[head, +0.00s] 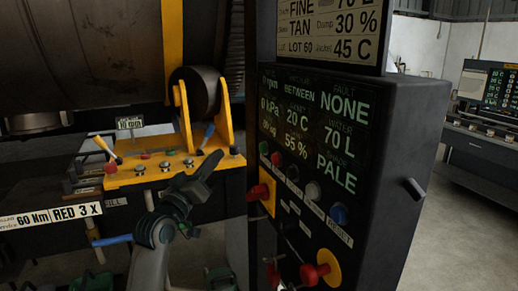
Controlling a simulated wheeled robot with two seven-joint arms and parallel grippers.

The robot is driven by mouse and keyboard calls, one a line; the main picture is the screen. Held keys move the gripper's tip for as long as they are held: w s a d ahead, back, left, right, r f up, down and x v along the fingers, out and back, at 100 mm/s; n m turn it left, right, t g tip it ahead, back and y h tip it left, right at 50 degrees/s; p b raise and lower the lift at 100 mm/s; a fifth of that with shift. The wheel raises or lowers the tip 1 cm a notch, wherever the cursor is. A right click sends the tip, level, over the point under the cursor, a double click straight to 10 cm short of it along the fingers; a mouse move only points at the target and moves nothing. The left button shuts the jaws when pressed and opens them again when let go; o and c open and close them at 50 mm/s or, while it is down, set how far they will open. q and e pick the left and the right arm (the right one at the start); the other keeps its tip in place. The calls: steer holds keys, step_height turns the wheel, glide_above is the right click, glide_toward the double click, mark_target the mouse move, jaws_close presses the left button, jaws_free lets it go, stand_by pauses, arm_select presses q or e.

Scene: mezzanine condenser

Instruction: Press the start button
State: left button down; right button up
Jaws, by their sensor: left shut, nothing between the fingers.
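A black control cabinet (405,125) stands right of centre with a row of buttons below its lit display (310,125). The row has a green button (264,148), a red button (276,159), a dark button (293,173), a grey button (313,190) and a blue button (339,213) above a RESET label. The other labels are too small to read, so I cannot tell which is marked start; green is at the left end. My left gripper (213,161) is shut and empty, left of the cabinet and apart from the buttons. My right gripper is not in view.
Red knobs on yellow plates (322,270) stick out below the buttons, and a grey handle (414,188) juts from the cabinet's right side. A yellow bracket with levers (150,172) stands behind my left gripper. Open floor (450,235) lies at right.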

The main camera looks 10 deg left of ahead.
mark_target(262, 149)
arm_select(q)
steer(key=shift+w+d, duration=0.1)
steer(key=shift+d, duration=0.05)
steer(key=w+d, duration=0.4)
steer(key=d, duration=0.3)
steer(key=shift+w, duration=0.4)
stand_by(1.5)
